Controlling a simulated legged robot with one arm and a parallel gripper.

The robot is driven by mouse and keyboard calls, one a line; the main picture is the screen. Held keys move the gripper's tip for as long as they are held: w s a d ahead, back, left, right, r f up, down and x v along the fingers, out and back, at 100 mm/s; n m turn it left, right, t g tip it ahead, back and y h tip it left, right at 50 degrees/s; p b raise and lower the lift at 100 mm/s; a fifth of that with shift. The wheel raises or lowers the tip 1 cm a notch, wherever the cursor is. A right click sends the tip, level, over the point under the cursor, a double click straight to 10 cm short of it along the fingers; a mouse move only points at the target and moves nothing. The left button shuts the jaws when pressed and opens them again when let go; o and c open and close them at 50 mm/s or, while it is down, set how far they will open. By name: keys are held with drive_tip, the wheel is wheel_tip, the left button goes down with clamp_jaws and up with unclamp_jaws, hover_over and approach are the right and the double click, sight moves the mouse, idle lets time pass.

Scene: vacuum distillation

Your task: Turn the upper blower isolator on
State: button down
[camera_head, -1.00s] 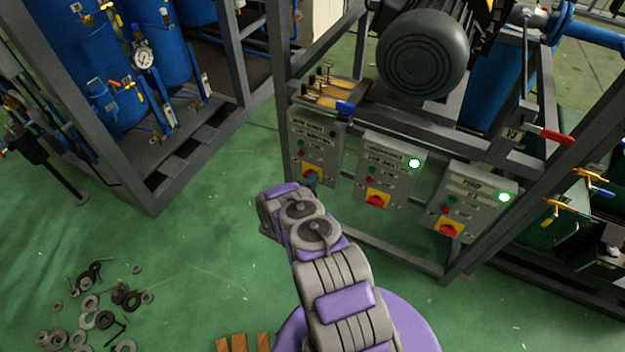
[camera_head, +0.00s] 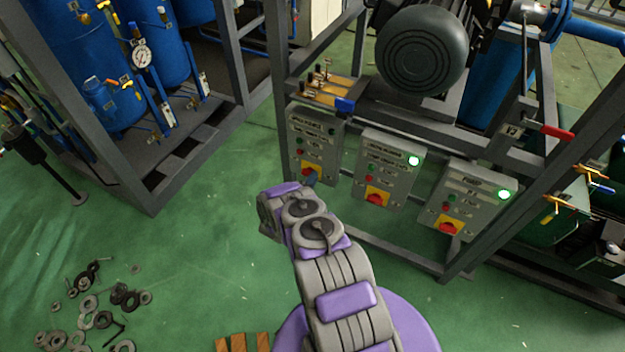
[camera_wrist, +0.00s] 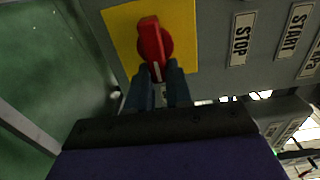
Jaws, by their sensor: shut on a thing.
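The leftmost grey control box (camera_head: 315,140) has a rotary isolator with a red handle (camera_wrist: 150,42) on a yellow plate (camera_wrist: 122,24). Its label is too blurred to read in the head view. The green lamp on this box is dark. My gripper (camera_head: 310,177) reaches the isolator at the bottom of the box and mostly hides it in the head view. In the wrist view my gripper's blue fingers (camera_wrist: 157,78) are shut on the lower end of the red handle, one on each side. A white mark shows on the handle between them.
A middle box (camera_head: 388,167) and a right box (camera_head: 468,200) have similar isolators and lit green lamps. A grey metal frame (camera_head: 280,60) surrounds the boxes, with a large motor (camera_head: 422,50) above. Loose washers (camera_head: 90,305) lie on the green floor at left.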

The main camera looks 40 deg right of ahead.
drive_tip(key=shift+s+f, duration=0.25)
drive_tip(key=c, duration=1.2)
unclamp_jaws()
drive_tip(key=shift+c, duration=0.2)
drive_tip(key=shift+o, duration=1)
drive_tip(key=shift+w+d, duration=0.1)
drive_tip(key=shift+w, duration=0.05)
drive_tip(key=shift+r, duration=0.1)
drive_tip(key=p+v, duration=0.1)
drive_tip(key=v, duration=1.6)
drive_tip(key=shift+a, duration=0.25)
